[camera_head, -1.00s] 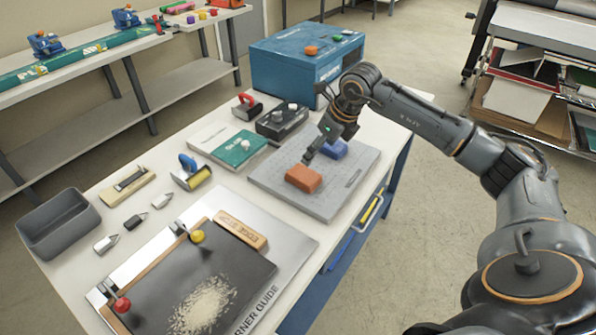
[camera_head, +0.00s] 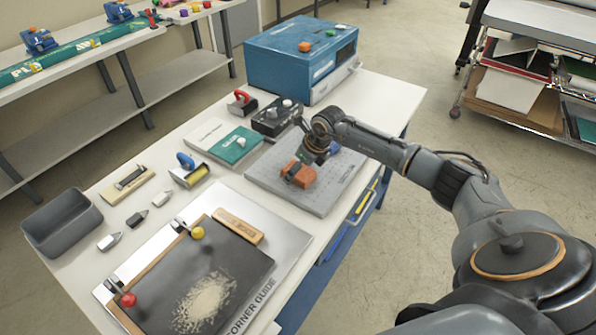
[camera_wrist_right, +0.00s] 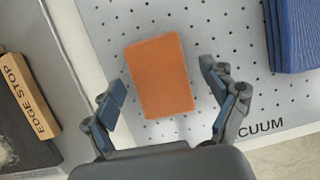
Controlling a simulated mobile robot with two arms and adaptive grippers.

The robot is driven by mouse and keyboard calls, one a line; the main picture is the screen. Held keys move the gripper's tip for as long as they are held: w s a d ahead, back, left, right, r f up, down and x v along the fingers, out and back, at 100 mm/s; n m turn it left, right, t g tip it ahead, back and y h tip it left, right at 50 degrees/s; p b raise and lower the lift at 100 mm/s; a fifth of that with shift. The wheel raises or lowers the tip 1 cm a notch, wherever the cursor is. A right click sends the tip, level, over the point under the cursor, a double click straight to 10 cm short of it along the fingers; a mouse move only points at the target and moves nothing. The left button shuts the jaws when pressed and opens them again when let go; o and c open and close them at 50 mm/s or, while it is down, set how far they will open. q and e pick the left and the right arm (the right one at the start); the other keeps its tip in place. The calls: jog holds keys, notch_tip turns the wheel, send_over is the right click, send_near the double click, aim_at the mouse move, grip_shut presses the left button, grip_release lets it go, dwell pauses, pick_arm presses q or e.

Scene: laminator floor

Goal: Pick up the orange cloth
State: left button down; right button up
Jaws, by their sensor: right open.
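The orange cloth (camera_wrist_right: 160,76) is a folded rectangular block lying on the grey perforated vacuum plate. In the head view the cloth (camera_head: 298,176) is partly covered by my right gripper (camera_head: 303,168). In the right wrist view my right gripper (camera_wrist_right: 167,108) is open, one finger on each side of the cloth's near end, with gaps between fingers and cloth. Nothing is held. My left gripper is not in view.
A blue cloth (camera_wrist_right: 296,35) lies on the same perforated plate (camera_head: 318,204), to the right. A wooden edge stop (camera_head: 238,229) and black board stand left of the plate. A blue machine (camera_head: 300,58) stands behind.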

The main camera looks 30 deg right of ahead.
jog(key=shift+s, duration=0.1)
jog(key=shift+f+b, duration=0.2)
jog(key=shift+b, duration=0.15)
dwell(0.5)
jog(key=c, duration=1.2)
